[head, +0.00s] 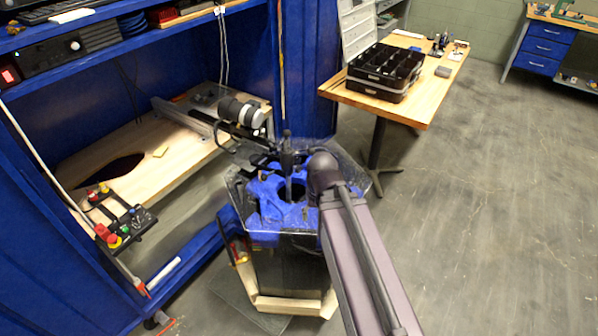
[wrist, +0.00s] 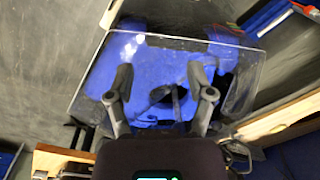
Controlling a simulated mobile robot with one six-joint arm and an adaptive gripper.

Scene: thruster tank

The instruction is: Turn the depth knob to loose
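The thruster tank is in the middle of the head view, with a clear angular cover (head: 350,160) over a blue top piece (head: 262,212). The blue top piece also shows in the wrist view (wrist: 150,60). My gripper (wrist: 160,75) is open in the wrist view, its two grey fingers apart over the blue piece. A small dark shape (wrist: 160,94) lies between the fingers, and nothing is visibly gripped. I cannot pick out the depth knob or its setting for certain. My arm partly covers the tank's right side in the head view.
A control box with red buttons (head: 106,234) is at the left of the head view. A wooden bench (head: 150,150) stands in the blue frame behind. A table (head: 428,100) with a black organizer (head: 385,70) is at the upper right. The floor at right is clear.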

